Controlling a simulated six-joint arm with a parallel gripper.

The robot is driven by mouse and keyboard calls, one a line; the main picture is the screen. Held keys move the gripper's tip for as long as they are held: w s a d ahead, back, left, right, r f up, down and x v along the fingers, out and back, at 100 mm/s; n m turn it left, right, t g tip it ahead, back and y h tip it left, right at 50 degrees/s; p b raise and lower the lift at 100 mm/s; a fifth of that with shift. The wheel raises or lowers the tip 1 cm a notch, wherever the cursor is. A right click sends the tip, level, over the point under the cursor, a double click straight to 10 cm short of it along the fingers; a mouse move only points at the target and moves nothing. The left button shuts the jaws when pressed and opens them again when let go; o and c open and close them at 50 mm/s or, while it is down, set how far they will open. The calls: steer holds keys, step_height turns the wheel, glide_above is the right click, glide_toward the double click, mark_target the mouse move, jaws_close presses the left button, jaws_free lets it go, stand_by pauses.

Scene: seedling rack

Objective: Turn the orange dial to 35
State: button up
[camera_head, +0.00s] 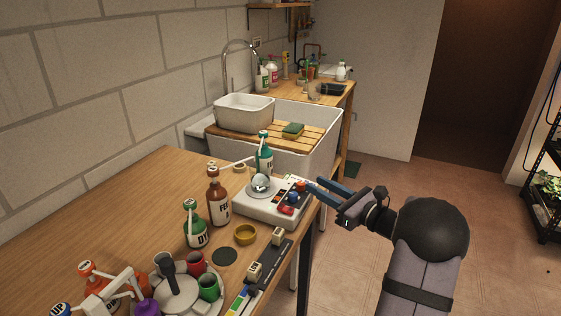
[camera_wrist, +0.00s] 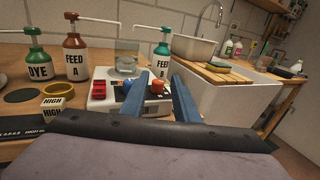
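The orange dial (camera_head: 300,186) is on the right part of the white device (camera_head: 262,217) near the table's right edge. In the wrist view the orange dial (camera_wrist: 157,86) shows between my two blue fingers. My gripper (camera_head: 314,186) is open, its fingers apart with nothing held. Its fingertips are close to the dial, just right of it in the head view; I cannot tell whether they touch it. The dial's scale and reading are too small to read.
A blue knob (camera_head: 293,197) and red switch (camera_head: 286,210) sit beside the dial. A glass beaker (camera_head: 260,183) stands on the device. A teal pump bottle (camera_head: 264,158) is behind, a brown FEED bottle (camera_head: 218,197) left. A white sink (camera_head: 318,140) lies beyond.

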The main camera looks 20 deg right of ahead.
step_height(320, 180, up, 8)
steer(key=w+a+r+n+g+y+p, duration=0.1)
steer(key=w+a+n+g+y+p, duration=0.1)
steer(key=a+n+g+p, duration=0.6)
steer(key=a+n+g+y, duration=0.1)
steer(key=a+g, duration=0.1)
steer(key=g, duration=0.1)
steer(key=shift+w+a+r+y, duration=0.15)
steer(key=shift+w+a+y, duration=0.2)
steer(key=shift+a+y, duration=0.05)
